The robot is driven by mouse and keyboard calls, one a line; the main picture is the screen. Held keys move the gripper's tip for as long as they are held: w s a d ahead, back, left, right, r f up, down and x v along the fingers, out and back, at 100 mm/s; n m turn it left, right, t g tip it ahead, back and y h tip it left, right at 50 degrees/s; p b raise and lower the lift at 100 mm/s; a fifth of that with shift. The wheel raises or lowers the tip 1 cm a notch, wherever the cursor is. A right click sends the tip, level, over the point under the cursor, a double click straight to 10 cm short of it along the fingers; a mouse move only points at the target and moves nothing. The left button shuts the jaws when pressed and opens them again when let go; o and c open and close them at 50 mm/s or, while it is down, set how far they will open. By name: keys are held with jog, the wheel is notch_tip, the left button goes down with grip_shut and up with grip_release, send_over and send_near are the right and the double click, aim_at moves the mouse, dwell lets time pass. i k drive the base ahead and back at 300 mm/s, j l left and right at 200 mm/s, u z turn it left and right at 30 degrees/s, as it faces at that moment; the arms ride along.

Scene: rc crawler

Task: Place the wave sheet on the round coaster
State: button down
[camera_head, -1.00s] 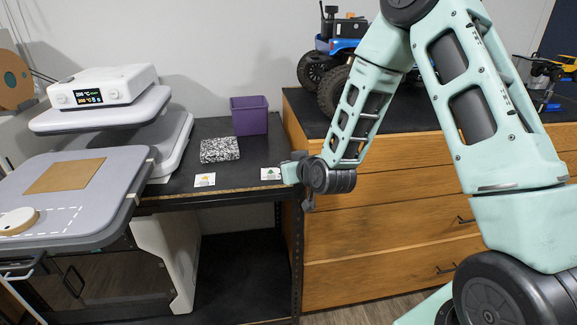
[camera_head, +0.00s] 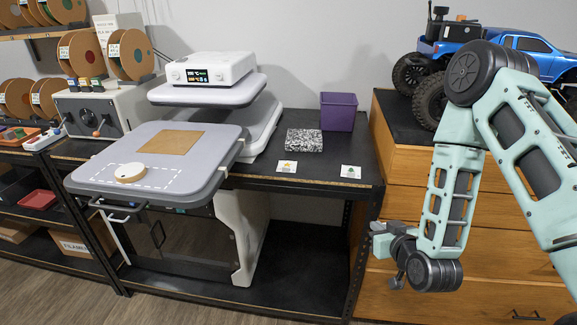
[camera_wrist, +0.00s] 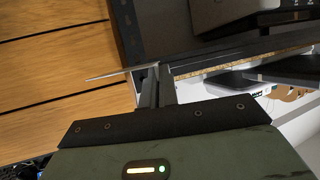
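The round coaster (camera_head: 130,172) is a pale disc with a tan rim. It lies near the front left of the heat press's grey lower plate (camera_head: 218,160), inside a dashed white outline. My gripper (camera_head: 376,228) hangs low before the drawers, well right of the coaster. In the wrist view its fingers (camera_wrist: 152,75) look closed on a thin pale sheet (camera_wrist: 108,76), seen nearly edge-on and jutting left. Its printed face is hidden, so I cannot see a wave on it. The coaster is not visible in the wrist view.
Two white cards, one with a yellowish mark (camera_head: 286,166) and one with a green mark (camera_head: 351,171), lie by the bench's front edge. A speckled block (camera_head: 304,140) and a purple bin (camera_head: 338,111) stand behind. The press's white upper unit (camera_head: 208,70) overhangs the lower plate's back.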

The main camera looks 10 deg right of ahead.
aim_at(128, 171)
jog(key=i+l+u, duration=0.15)
jog(key=u, duration=1)
